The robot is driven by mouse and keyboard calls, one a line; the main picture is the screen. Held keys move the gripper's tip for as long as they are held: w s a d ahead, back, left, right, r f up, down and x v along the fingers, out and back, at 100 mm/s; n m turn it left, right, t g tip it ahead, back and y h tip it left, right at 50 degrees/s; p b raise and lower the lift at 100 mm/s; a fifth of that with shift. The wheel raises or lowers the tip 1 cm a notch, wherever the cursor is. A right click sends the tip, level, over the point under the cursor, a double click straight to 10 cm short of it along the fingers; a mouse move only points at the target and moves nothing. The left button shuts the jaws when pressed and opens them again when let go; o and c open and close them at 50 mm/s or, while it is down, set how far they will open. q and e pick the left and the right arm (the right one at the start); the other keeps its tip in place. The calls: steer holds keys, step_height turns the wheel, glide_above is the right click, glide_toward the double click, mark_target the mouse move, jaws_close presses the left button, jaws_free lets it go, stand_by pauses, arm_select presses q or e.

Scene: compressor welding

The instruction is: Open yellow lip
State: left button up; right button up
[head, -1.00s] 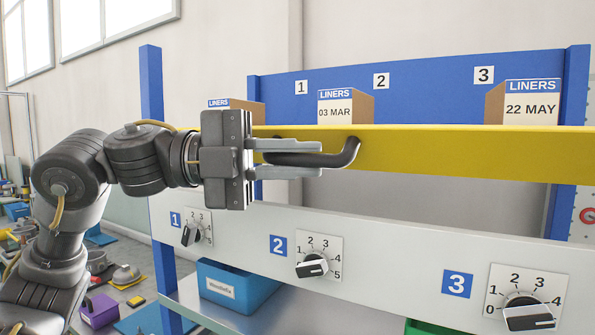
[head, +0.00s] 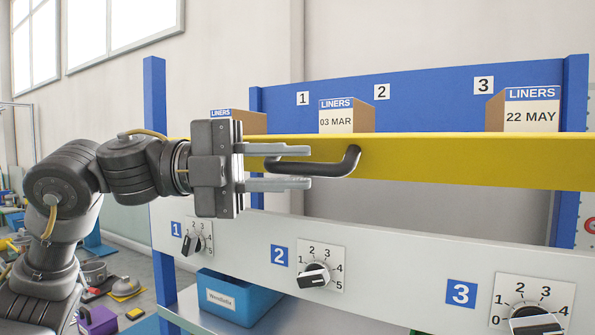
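The yellow lip (head: 460,160) is a long yellow bar across the front of the blue rack. It has a dark curved handle (head: 335,168) on its front. My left gripper (head: 309,167) comes in from the left with its fingers pointing right. The fingers are parted, one above and one below the handle's bar, with visible gaps. The gripper's body hides the lip's left part, and the upper finger hides a bit of the handle. My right gripper is not in view.
Cardboard liner boxes (head: 364,121) stand behind the lip. Below it is a white panel (head: 400,270) with three numbered knobs. A blue bin (head: 235,297) sits under the panel. A blue post (head: 155,100) stands behind my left arm.

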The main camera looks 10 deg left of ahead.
arm_select(q)
steer(key=a+b, duration=0.3)
steer(key=a, duration=0.6)
steer(key=shift+s+a, duration=0.3)
steer(key=shift+s, duration=0.15)
